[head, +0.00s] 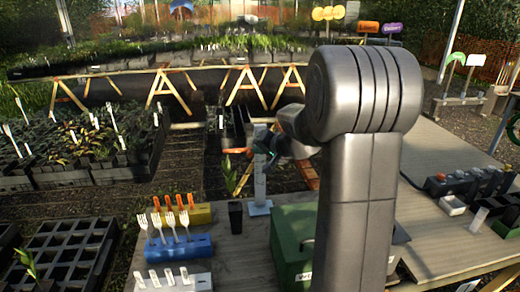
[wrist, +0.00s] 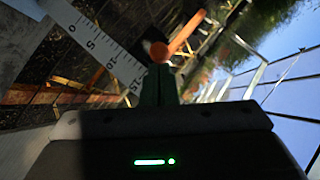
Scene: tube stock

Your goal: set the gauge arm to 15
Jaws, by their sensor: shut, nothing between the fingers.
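In the wrist view the gauge's white scale (wrist: 98,48) runs diagonally, with 0 at the upper left and larger numbers toward my fingers. The orange gauge arm (wrist: 185,34) slants up to the right from its rounded end, beside a dark part. I cannot read which mark it stands at. My gripper (wrist: 160,72) is shut and empty, its fingertips close to the arm's rounded end; whether they touch is unclear. In the head view the pale upright gauge (head: 260,180) stands at the table's back edge, and my gripper (head: 262,136) is at its top, partly hidden by my arm.
On the table (head: 240,258) are a black cup (head: 235,217), a green box (head: 291,245), a blue fork holder (head: 180,248) and a yellow block (head: 200,213). A control row (head: 465,182) stands at the right. My arm hides the middle.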

